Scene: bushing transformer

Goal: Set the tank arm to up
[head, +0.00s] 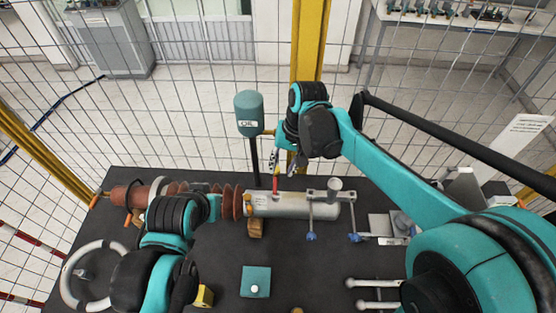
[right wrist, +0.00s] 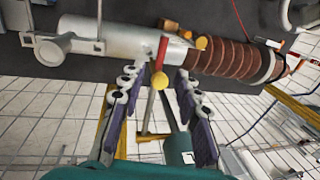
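The silver tank (head: 315,205) lies across the dark table, joined to a ribbed brown bushing (head: 225,203) on its left. A red arm (head: 275,185) stands up at the tank's left part. My right gripper (head: 282,163) is just above this arm. In the right wrist view, my right gripper (right wrist: 158,76) is open, with one finger on each side of the red arm's line.
A teal oil canister (head: 249,115) on a dark post stands behind the tank. Blue-tipped rods (head: 311,220) hang at the tank's right. A handwheel (head: 85,275), a teal box (head: 256,281) and metal levers (head: 372,283) are nearer. A wire fence stands behind the table.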

